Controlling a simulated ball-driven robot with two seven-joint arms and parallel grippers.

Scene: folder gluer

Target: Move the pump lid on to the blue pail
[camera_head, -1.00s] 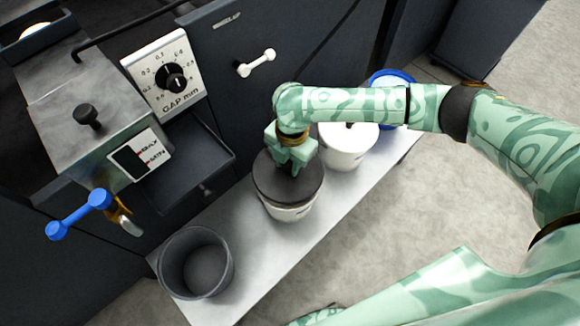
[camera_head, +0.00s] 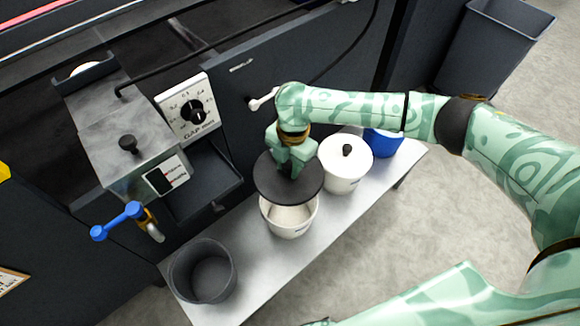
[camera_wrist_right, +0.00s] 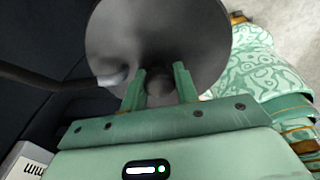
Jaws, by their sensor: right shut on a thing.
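The pump lid, a dark round disc (camera_head: 266,181), is held by its knob in my right gripper (camera_head: 290,168), which is shut on it. In the right wrist view the gripper's fingers (camera_wrist_right: 160,88) close around the knob of the lid (camera_wrist_right: 185,30). The lid is raised above an open white pail (camera_head: 291,222) with pale contents, which it partly overlaps in the head view. The blue pail (camera_head: 384,142) stands at the far right end of the bench, partly hidden by my right arm and a white pail; its top cannot be seen fully. My left gripper is not in view.
A white pail with a white lid and black knob (camera_head: 345,165) stands between the open pail and the blue pail. An empty dark grey bin (camera_head: 203,271) is at the bench's near left end. The gluer with its gap dial (camera_head: 187,110) and blue-handled lever (camera_head: 120,220) borders the bench (camera_head: 300,255).

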